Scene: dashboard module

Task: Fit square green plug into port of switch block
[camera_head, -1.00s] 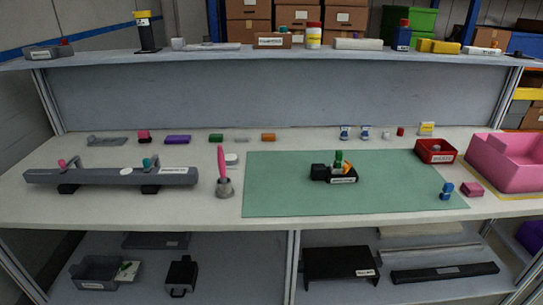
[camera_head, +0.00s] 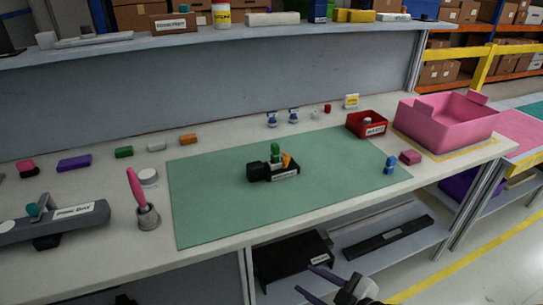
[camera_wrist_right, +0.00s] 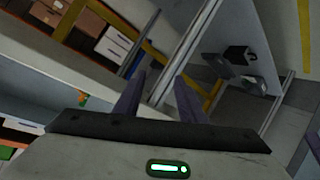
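The dark switch block (camera_head: 259,173) with a white label sits on the green mat in the head view. An upright green piece (camera_head: 275,152) stands at its top beside an orange part; I cannot tell whether it is the square plug or how deep it sits. A separate small green block (camera_head: 124,152) lies on the table at the back left. My right gripper (camera_head: 304,278) is low, in front of the table edge, away from the block. Its purple fingers are apart and empty, also in the right wrist view (camera_wrist_right: 158,95). My left gripper is out of view.
The green mat (camera_head: 210,215) is clear around the block. A red bin (camera_head: 357,128), a pink crate (camera_head: 440,130) and a blue piece (camera_head: 389,165) stand to the right. A pink tool in a holder (camera_head: 148,217) stands left. Shelves lie below the tabletop.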

